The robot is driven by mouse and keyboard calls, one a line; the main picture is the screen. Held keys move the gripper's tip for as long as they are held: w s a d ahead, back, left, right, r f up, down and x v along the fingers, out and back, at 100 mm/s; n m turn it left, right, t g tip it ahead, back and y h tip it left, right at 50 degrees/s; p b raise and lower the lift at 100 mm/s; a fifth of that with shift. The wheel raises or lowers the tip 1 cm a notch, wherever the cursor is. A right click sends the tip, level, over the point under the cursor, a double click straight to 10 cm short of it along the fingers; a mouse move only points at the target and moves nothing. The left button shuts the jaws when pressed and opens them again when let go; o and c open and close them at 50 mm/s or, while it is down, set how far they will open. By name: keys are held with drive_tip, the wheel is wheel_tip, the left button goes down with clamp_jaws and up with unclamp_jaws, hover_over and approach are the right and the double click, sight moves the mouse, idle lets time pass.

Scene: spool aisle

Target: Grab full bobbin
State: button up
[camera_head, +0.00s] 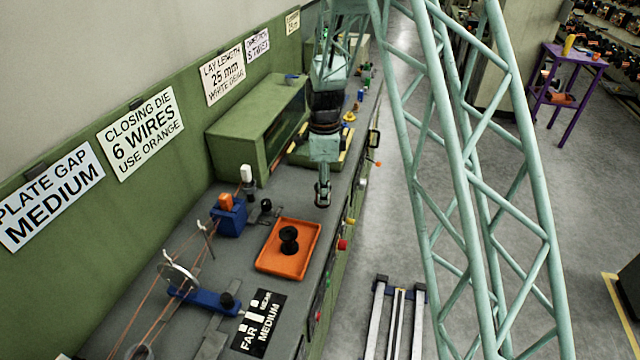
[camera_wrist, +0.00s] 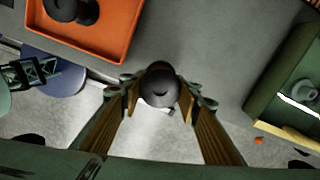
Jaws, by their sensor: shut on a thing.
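My gripper (camera_head: 322,192) hangs over the front part of the grey bench, right of and beyond the orange tray. In the wrist view its two fingers (camera_wrist: 160,94) are shut on a dark, round-topped bobbin (camera_wrist: 161,82). I cannot tell whether wire fills it, or how far it is above the bench. In the head view the gripper mostly hides it. Another black bobbin (camera_head: 289,240) stands in the orange tray (camera_head: 265,262); it also shows at the top left of the wrist view (camera_wrist: 72,8).
A green cabinet (camera_head: 235,135) stands along the bench's back. A blue block with an orange top (camera_head: 229,215) and a black FAR/MEDIUM plate (camera_head: 260,325) lie near the tray. A purple table (camera_head: 575,60) stands across the aisle. Bare bench lies between tray and gripper.

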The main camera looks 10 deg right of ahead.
drive_tip(key=s, duration=0.7)
drive_tip(key=shift+s+r, duration=0.2)
drive_tip(key=shift+r, duration=0.15)
drive_tip(key=shift+s, duration=0.15)
idle(0.3)
